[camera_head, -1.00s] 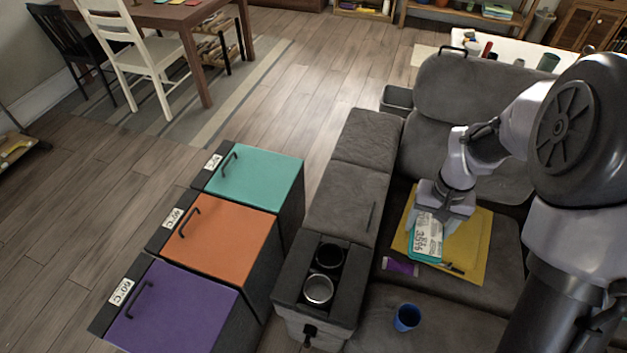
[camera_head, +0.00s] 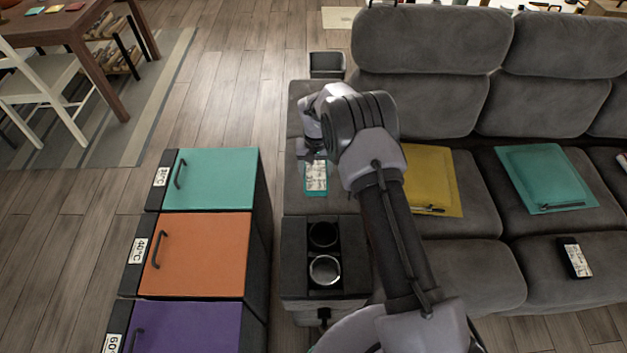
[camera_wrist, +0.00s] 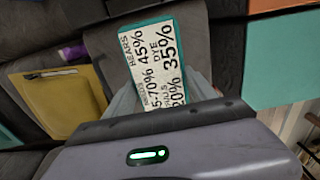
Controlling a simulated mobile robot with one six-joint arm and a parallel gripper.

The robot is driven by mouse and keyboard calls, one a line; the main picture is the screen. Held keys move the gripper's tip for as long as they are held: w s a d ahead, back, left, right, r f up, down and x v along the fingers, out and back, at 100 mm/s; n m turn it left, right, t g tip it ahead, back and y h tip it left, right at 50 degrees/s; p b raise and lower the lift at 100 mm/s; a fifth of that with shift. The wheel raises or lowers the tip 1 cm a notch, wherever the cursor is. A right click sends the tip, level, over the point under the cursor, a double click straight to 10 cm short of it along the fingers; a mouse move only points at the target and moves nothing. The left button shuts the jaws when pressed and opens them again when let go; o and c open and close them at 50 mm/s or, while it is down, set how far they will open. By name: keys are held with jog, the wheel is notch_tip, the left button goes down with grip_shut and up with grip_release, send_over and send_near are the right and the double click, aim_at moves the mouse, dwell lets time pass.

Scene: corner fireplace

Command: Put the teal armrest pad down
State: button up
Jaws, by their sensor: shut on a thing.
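The teal armrest pad (camera_head: 316,178) is a small flat teal piece with a large white printed label. My gripper (camera_head: 316,155) is shut on it, over the grey sofa's left armrest (camera_head: 300,200). In the wrist view the pad (camera_wrist: 155,60) reaches out beyond my gripper (camera_wrist: 165,98), its label facing the camera and a teal rim showing. The pad's held end is hidden by my gripper. I cannot tell whether it touches the armrest.
Two cup holders (camera_head: 324,270) lie in front of the armrest. Teal (camera_head: 215,180), orange (camera_head: 200,255) and purple (camera_head: 195,328) bins stand left. A yellow pad (camera_head: 432,170) and a larger teal pad (camera_head: 545,178) lie on the seats, with a dark labelled item (camera_head: 574,258) right.

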notch_tip(320, 180, down, 6)
jog(key=shift+f+b, duration=0.2)
jog(key=shift+b, duration=0.85)
jog(key=o, duration=1.4)
